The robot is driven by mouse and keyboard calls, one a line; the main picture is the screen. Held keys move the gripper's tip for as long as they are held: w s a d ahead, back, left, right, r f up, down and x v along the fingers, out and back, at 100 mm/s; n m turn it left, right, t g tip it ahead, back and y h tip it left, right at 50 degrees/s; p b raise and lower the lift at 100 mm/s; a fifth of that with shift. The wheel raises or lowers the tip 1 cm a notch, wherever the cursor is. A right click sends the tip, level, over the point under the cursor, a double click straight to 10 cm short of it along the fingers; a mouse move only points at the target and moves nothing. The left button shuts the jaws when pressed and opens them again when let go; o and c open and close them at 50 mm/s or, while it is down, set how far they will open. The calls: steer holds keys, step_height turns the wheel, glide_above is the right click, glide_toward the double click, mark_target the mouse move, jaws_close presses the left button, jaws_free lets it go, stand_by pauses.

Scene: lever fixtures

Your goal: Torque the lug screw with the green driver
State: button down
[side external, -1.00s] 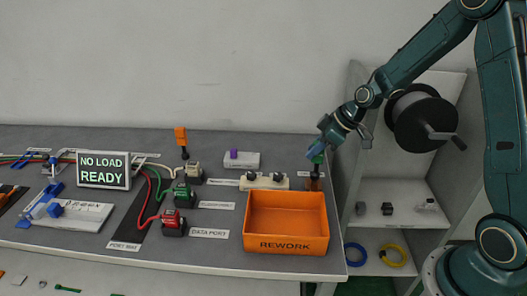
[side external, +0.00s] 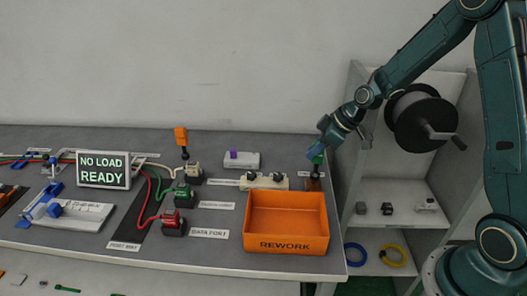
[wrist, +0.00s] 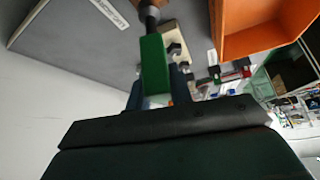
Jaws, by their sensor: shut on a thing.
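My gripper (side external: 318,153) is at the right end of the bench, shut on the green driver (side external: 318,159). In the wrist view the driver's green handle (wrist: 154,68) sits between the fingers, and its dark shank (wrist: 150,18) points away from the gripper. The driver's lower end is at a small brown holder (side external: 312,184); I cannot tell whether it is still inside. I cannot pick out the lug screw. A red terminal block (side external: 173,223), a green one (side external: 184,196) and a cream one (side external: 193,173) stand left of centre, with wires running to them.
An orange REWORK bin (side external: 286,222) stands just left of and in front of the gripper. Behind it is a cream strip with black knobs (side external: 264,181). An orange-handled tool (side external: 181,137) stands upright by the cream block. A NO LOAD READY sign (side external: 103,170) is at left. Shelves (side external: 400,215) stand right.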

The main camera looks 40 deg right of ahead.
mark_target(316, 142)
steer(key=shift+f, duration=0.75)
steer(key=m+h, duration=0.1)
steer(key=m, duration=0.2)
steer(key=shift+t+h, duration=0.3)
steer(key=shift+t, duration=0.1)
steer(key=shift+d, duration=0.1)
steer(key=shift+w+r, duration=0.1)
steer(key=shift+r, duration=0.05)
steer(key=shift+r, duration=2.4)
